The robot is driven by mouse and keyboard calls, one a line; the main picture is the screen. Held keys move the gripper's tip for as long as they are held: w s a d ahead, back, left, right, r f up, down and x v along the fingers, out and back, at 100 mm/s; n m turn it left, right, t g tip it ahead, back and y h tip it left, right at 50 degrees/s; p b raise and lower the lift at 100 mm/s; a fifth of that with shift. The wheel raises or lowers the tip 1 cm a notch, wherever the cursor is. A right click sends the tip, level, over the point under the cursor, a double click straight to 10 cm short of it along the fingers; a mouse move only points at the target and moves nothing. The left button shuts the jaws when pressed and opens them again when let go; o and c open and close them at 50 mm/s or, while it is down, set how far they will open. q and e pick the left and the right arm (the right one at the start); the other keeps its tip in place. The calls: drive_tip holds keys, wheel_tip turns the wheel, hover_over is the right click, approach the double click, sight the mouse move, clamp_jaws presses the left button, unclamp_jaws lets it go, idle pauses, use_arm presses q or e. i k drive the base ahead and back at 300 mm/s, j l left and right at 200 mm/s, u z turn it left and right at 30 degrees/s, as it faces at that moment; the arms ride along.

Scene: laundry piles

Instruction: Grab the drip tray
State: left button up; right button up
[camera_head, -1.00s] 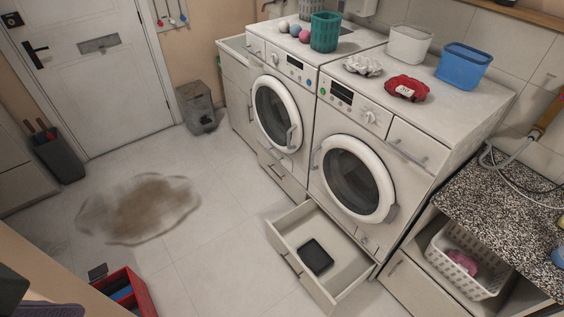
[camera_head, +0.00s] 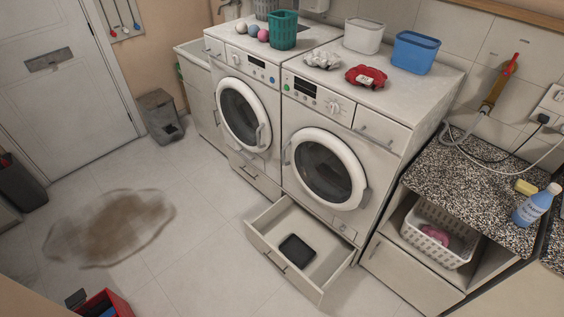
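The drip tray, a small black rectangular tray (camera_head: 297,251), lies in the open drawer (camera_head: 322,262) under the right-hand washing machine (camera_head: 328,170). The drawer is pulled out towards the room and otherwise looks empty. Neither of my grippers shows in this view.
A red box (camera_head: 104,304) stands at the lower left. A brown stain (camera_head: 112,228) marks the floor. At the right, a speckled counter (camera_head: 478,190) holds a blue bottle (camera_head: 537,204) above a white basket (camera_head: 440,233). The floor left of the drawer is clear.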

sight(295, 250)
drive_tip(key=i+l+z, duration=0.2)
drive_tip(key=i, duration=0.3)
drive_tip(key=i+l+z, duration=0.15)
drive_tip(key=i+l, duration=0.15)
drive_tip(key=i, duration=0.25)
drive_tip(key=i+j+z, duration=0.2)
drive_tip(key=i+j, duration=0.15)
drive_tip(key=j, duration=0.3)
drive_tip(key=i+j+z, duration=0.1)
drive_tip(key=j, duration=0.25)
drive_tip(key=i+j+z, duration=0.1)
drive_tip(key=j, duration=0.25)
drive_tip(key=i+j+z, duration=0.1)
drive_tip(key=i+j, duration=0.15)
drive_tip(key=i+j+z, duration=0.1)
drive_tip(key=j, duration=0.4)
drive_tip(key=j+z, duration=0.1)
drive_tip(key=j, duration=0.35)
